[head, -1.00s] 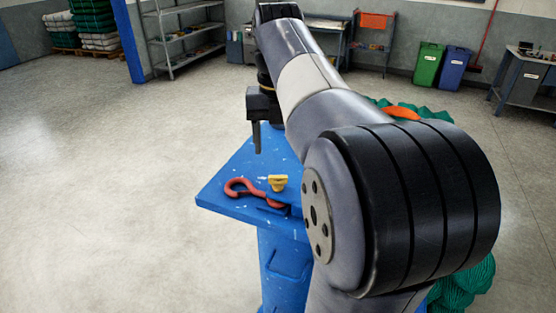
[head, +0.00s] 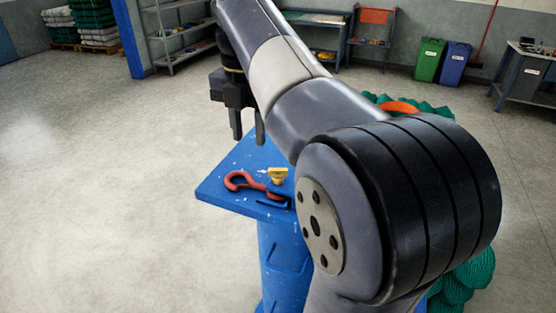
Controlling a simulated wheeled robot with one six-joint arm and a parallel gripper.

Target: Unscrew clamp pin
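The clamp pin is probably the yellow winged piece (head: 278,175) on the blue table (head: 222,188), beside a red hook-shaped piece (head: 238,184). The yellow piece stands upright near the straight end of the red piece. My gripper (head: 248,136) is above the far left part of the table, pointing down, with a gap between its two dark fingers. Nothing shows between them. It is apart from the yellow piece, up and to the left of it in the picture. My arm hides the right part of the table.
Green netting (head: 470,275) with an orange ring (head: 398,107) lies to the right, partly behind my arm. Green (head: 429,60) and blue (head: 455,63) bins and shelves stand at the back wall. The floor left of the table is clear.

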